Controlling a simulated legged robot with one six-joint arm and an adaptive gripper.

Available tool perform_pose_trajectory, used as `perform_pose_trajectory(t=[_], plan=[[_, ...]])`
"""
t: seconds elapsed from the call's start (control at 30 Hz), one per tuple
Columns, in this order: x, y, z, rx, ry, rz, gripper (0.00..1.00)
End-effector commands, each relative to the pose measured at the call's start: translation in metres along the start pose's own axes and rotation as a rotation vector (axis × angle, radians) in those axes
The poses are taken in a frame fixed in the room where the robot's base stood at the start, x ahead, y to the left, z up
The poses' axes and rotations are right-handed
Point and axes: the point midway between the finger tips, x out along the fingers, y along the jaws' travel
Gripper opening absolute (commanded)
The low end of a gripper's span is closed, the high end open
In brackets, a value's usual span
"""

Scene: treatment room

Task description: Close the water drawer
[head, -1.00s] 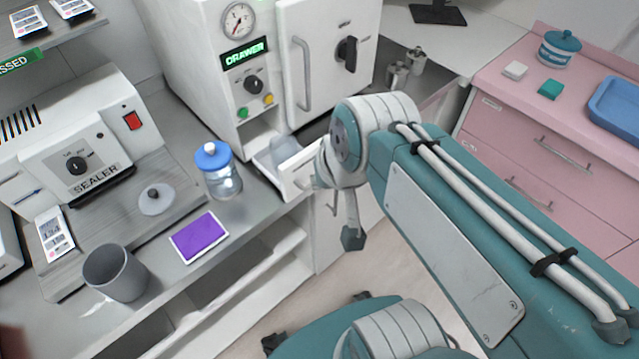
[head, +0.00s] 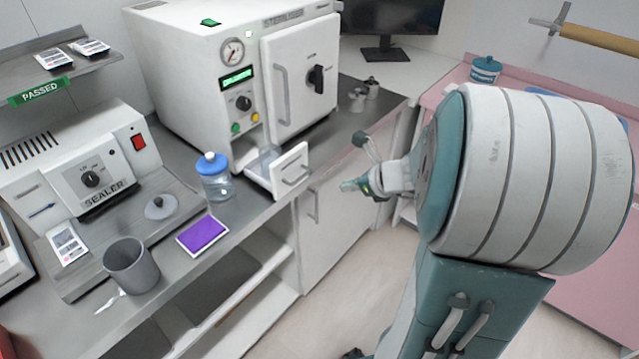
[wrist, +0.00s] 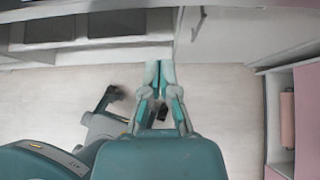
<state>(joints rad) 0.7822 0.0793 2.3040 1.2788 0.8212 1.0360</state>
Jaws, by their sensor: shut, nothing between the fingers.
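The water drawer (head: 291,170) is a small white drawer with a grey handle at the lower part of the white sterilizer (head: 190,75). It sticks out over the front edge of the counter, pulled open, with a clear container (head: 264,160) inside. My gripper (head: 350,186) is to the right of the drawer front, apart from it, in front of the lower cabinet. In the wrist view my gripper (wrist: 160,66) has its fingertips together and holds nothing, with floor and the cabinet edge beyond. The drawer cannot be made out in the wrist view.
A blue-lidded jar (head: 215,178) stands just left of the drawer. A purple pad (head: 202,234), a grey cup (head: 132,266) and the sealer (head: 80,170) are further left. Metal cups (head: 360,97) stand right of the sterilizer. The floor before the cabinet is clear.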

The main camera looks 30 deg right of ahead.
Motion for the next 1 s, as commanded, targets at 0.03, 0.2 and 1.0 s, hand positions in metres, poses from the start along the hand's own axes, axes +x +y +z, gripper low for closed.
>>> perform_pose_trajectory(t=[0.03,0.2,1.0], plan=[[0.008,0.001,0.000,-0.003,0.003,0.005,0.00],[0.039,0.002,-0.001,-0.004,0.004,0.008,0.00],[0.119,0.003,0.031,-0.009,0.003,0.003,0.00]])
